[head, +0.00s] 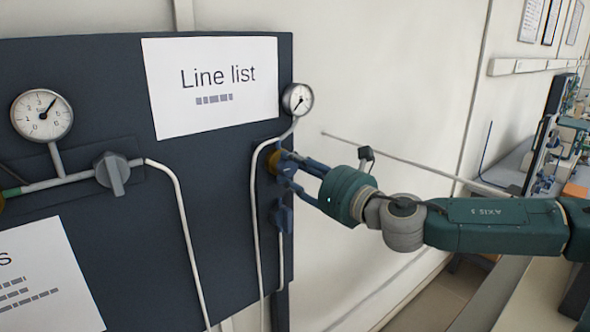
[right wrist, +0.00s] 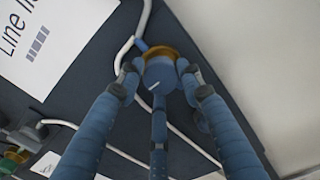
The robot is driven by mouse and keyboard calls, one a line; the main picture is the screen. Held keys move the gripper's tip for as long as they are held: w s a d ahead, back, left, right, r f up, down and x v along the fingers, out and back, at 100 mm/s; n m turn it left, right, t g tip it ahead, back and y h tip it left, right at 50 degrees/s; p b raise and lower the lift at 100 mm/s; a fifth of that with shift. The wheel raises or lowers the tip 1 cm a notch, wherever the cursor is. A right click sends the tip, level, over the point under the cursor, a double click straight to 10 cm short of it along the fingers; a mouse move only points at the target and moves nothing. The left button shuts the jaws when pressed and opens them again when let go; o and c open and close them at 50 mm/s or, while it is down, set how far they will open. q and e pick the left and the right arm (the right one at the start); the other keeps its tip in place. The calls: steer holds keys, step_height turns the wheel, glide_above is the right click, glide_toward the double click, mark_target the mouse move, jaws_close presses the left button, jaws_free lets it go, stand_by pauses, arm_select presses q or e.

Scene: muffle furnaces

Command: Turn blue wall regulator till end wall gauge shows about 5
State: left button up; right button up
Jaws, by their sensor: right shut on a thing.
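The blue wall regulator (right wrist: 158,72) is a round blue knob with a white mark, on a brass collar, in the right wrist view. In the head view its brass collar (head: 272,162) shows near the panel's right edge, with the knob largely hidden by my fingers. My right gripper (head: 282,168) has its blue fingers closed around the knob; the fingers also show in the right wrist view (right wrist: 158,78). A small round gauge (head: 298,99) sits above the regulator at the panel's edge. Its needle seems to point down-left; its numbers are too small to read. My left gripper is not in view.
A larger gauge (head: 42,115) and a grey valve knob (head: 113,170) are on the dark panel (head: 215,180) at left. A blue handle (head: 283,215) is just below the regulator. Thin pipes run down the panel. A cluttered bench (head: 510,160) stands at far right.

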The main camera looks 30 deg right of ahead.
steer(key=shift+d+r, duration=0.15)
steer(key=shift+r, duration=0.05)
